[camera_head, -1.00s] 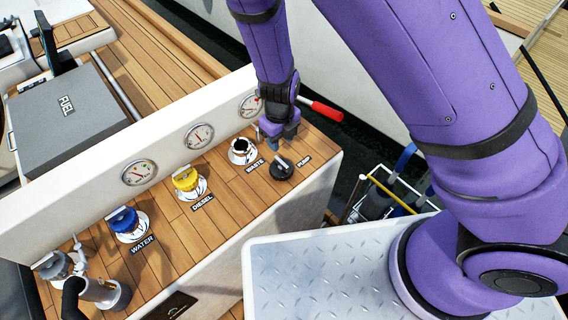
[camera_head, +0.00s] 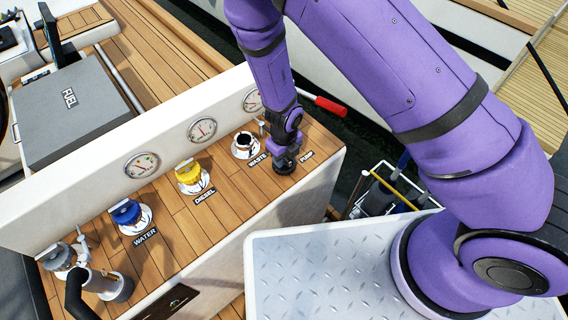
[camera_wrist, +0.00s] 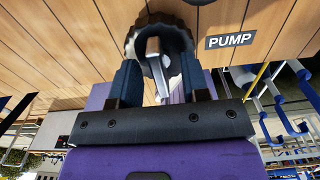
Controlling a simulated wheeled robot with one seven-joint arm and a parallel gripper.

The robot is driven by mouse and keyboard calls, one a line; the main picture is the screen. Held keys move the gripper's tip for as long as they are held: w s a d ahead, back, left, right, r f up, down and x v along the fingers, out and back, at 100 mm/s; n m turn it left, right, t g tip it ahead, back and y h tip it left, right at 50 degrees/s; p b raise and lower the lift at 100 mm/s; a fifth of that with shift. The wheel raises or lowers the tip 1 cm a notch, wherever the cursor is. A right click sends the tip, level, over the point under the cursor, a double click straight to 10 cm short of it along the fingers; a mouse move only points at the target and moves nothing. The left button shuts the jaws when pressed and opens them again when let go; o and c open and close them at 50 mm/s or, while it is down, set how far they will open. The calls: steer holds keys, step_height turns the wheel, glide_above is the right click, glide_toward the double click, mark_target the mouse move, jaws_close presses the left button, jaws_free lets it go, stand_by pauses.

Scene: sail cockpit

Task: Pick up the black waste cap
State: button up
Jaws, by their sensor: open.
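The black waste cap (camera_head: 287,168) lies on the wooden deck top beside the PUMP label, partly hidden by my gripper in the head view. In the wrist view the cap (camera_wrist: 165,19) shows its dark ridged rim and a pale raised handle. My gripper (camera_head: 284,156) is right over the cap. In the wrist view my gripper (camera_wrist: 160,62) is open, with one blue finger on each side of the handle. I cannot tell whether the fingers touch it. The open waste filler (camera_head: 244,146) is left of my gripper.
The yellow diesel cap (camera_head: 188,173) and blue water cap (camera_head: 127,213) sit on their fillers farther left. A white wall with gauges (camera_head: 202,129) runs behind. A red handle (camera_head: 330,104) sticks out behind my gripper. The PUMP label (camera_wrist: 231,42) lies beside the cap.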

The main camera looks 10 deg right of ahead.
steer(key=shift+f, duration=0.1)
jaws_close()
stand_by(0.4)
